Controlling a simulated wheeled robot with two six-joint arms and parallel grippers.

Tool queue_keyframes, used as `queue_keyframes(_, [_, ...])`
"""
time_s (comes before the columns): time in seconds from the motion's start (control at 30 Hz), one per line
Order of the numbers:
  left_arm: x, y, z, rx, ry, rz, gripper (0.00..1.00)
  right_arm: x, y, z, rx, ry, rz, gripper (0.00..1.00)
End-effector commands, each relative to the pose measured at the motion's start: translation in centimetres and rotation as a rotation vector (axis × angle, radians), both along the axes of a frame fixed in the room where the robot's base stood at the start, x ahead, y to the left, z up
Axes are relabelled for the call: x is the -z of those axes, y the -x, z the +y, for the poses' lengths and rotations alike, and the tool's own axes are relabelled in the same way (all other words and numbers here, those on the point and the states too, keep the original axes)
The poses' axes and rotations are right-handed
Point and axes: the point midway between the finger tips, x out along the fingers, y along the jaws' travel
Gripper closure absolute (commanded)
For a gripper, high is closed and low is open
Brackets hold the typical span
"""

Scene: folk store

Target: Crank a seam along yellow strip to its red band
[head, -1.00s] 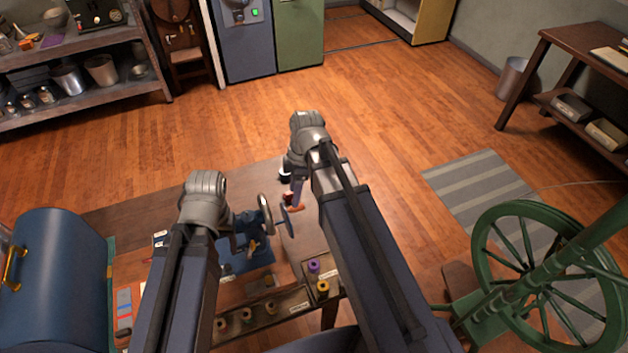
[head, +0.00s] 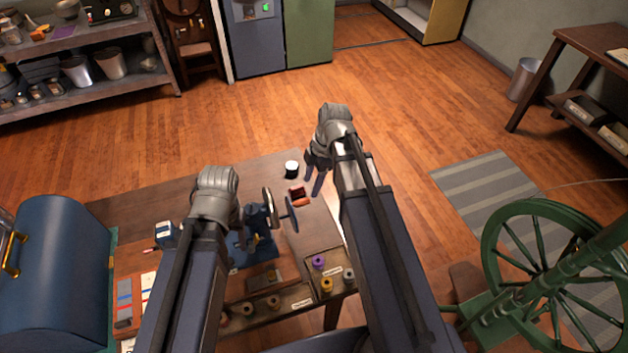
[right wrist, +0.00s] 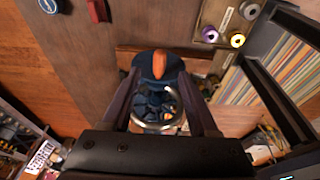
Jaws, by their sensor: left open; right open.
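A small blue hand-crank machine (head: 262,245) stands on the brown table, with a handwheel (head: 291,213) and an orange crank handle (head: 302,202) on its right side. My right gripper (head: 314,178) is open and empty, above and a little right of the handle. In the right wrist view the orange handle (right wrist: 185,64) shows between and beyond the open fingers (right wrist: 163,100), apart from them. My left gripper (head: 216,200) is over the machine's left side; its wrist hides its fingertips. A yellowish bit (head: 257,239) shows at the machine; I cannot tell whether it is the strip. No red band is discernible.
A red block (head: 297,190) and a white-topped pot (head: 291,168) are behind the crank. Spools (head: 319,262) stand in a tray at the front right. A blue domed case (head: 55,270) is at left, a green spinning wheel (head: 540,270) at right.

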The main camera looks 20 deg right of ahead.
Motion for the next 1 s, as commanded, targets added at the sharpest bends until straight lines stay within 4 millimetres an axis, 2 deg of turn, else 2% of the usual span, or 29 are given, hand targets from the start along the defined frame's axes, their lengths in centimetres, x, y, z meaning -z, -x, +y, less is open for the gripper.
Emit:
queue_keyframes(0.03, [1.2,0.0,0.0,0.0,0.0,0.0,0.43,1.2,0.0,0.2,0.0,0.0,0.0,0.4])
queue_keyframes(0.57, [7.1,0.0,0.0,0.0,0.0,0.0,0.43,7.1,0.1,1.7,0.0,0.0,0.0,0.4])
queue_keyframes(0.67, [6.6,0.0,0.0,0.0,0.0,0.0,0.43,6.6,0.0,1.7,0.001,0.0,0.0,0.4])
queue_keyframes(1.0, [6.9,0.0,0.0,0.0,0.0,0.0,0.43,6.8,0.0,1.8,0.001,0.0,0.0,0.4])
